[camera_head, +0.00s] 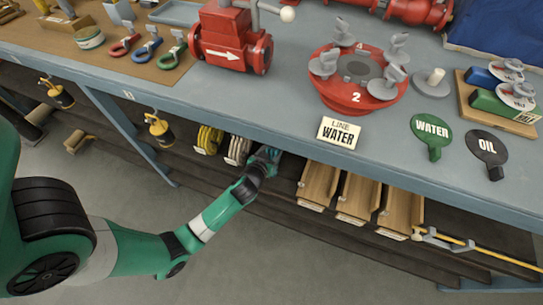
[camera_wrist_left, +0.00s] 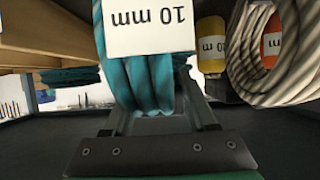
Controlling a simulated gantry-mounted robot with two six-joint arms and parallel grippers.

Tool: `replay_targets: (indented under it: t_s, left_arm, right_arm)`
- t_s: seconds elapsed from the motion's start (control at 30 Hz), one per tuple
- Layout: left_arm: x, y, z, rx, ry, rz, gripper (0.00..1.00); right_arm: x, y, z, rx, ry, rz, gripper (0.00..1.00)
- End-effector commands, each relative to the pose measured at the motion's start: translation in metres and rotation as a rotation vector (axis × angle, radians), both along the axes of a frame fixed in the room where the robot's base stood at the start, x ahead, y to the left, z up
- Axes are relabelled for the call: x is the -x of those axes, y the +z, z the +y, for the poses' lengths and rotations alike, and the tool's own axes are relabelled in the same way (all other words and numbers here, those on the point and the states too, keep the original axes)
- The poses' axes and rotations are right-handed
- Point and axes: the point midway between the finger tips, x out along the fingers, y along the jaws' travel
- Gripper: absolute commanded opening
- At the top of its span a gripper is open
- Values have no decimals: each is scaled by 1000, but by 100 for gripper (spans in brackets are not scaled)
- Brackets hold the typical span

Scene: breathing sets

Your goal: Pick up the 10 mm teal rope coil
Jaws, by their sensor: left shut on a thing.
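The teal rope coil (camera_wrist_left: 150,82) fills the upper middle of the left wrist view, with a white "10 mm" tag (camera_wrist_left: 150,27) that reads upside down. My left gripper (camera_wrist_left: 157,118) is shut on its strands. In the head view the left gripper (camera_head: 264,163) reaches under the front edge of the bench, and a little of the teal coil (camera_head: 269,153) shows at its tip. The bench and gripper hide most of the coil there. I cannot tell whether it still touches its support. My right gripper is not in view.
Beside it on the left are a white rope coil (camera_head: 238,150) and a yellow rope coil (camera_head: 209,138). Wooden trays (camera_head: 318,184) stand close on the right. The blue-grey bench edge (camera_head: 230,118) hangs just above my wrist. Floor in front is clear.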

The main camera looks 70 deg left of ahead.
Motion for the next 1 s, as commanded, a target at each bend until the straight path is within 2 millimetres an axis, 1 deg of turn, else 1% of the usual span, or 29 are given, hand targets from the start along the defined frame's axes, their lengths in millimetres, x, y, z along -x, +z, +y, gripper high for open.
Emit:
replay_targets:
  t_s: [0.17, 0.27, 0.37, 0.47, 0.5, 0.57, 0.7, 0.73, 0.77, 0.83, 0.87, 0.9, 1.0]
  left_arm:
    - [0, 2, 0, -1, 0, -1, 0]
    - [0, 6, 0, -1, 0, -1, 0]
    - [0, 17, 0, -1, 0, -1, 0]
    - [-1, 36, 0, -2, 0, -3, 0]
    - [1, 44, -2, -2, -1, -2, 0]
    - [8, 56, -13, -1, -4, -1, 0]
    - [26, 100, -42, -3, -8, -2, 0]
    - [32, 106, -50, -1, -9, -1, 0]
    - [39, 106, -60, -1, -11, 2, 0]
    - [53, 119, -81, -2, -13, 5, 0]
    - [57, 126, -87, -1, -11, 5, 0]
    - [61, 131, -92, -1, -8, 8, 0]
    - [68, 135, -103, -2, -5, 6, 0]
  right_arm:
    - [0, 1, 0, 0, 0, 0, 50]
    - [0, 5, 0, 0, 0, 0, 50]
    - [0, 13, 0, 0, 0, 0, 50]
    - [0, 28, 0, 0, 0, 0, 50]
    - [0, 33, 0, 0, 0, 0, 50]
    - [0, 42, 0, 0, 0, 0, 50]
    - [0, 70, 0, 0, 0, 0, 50]
    - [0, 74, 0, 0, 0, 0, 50]
    - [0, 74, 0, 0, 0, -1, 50]
    - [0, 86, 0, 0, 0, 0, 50]
    - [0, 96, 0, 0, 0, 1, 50]
    - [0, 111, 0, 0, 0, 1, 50]
    - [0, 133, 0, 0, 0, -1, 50]
